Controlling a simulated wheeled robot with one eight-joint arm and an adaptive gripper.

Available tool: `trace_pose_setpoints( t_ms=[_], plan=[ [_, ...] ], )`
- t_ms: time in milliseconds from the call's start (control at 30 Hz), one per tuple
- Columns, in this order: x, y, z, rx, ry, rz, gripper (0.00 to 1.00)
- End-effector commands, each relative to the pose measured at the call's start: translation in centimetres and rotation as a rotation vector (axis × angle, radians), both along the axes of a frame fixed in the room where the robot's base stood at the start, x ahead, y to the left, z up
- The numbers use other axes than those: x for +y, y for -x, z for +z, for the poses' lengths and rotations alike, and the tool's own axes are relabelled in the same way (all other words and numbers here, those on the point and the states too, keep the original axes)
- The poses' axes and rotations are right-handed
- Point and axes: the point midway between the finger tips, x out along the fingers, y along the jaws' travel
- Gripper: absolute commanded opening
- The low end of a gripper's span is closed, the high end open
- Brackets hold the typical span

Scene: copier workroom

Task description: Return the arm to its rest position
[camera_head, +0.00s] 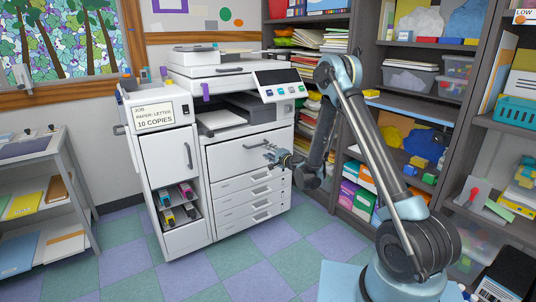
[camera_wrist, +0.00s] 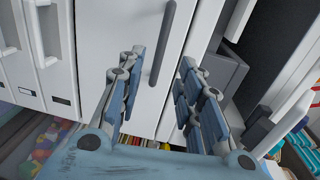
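My gripper (camera_head: 274,155) is in front of the white copier (camera_head: 225,163), near its wide front panel, with the arm bent and reaching left from its base at lower right. In the wrist view my gripper (camera_wrist: 160,72) has its two blue-grey fingers apart with nothing between them. Beyond the fingers is the copier's white panel with a grey bar handle (camera_wrist: 162,42). The fingers look apart from the handle, though the exact gap is hard to tell.
A shelf unit with books and bins (camera_head: 408,80) stands close behind my arm. A low grey shelf (camera_head: 75,165) stands at left. The copier's side cabinet has an open compartment with cartridges (camera_head: 178,205). The checkered floor (camera_head: 240,262) in front is clear.

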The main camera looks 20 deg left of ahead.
Motion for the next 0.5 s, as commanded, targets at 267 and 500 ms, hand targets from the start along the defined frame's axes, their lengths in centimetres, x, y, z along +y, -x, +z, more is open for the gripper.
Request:
trace_pose_setpoints(
  t_ms=[267, 500],
  plan=[
    [-0.3, 0.0, 0.6, -0.004, 0.01, 0.003, 0.33],
    [-2.9, 0.2, 4.7, -0.042, 0.104, 0.031, 0.33]
  ],
)
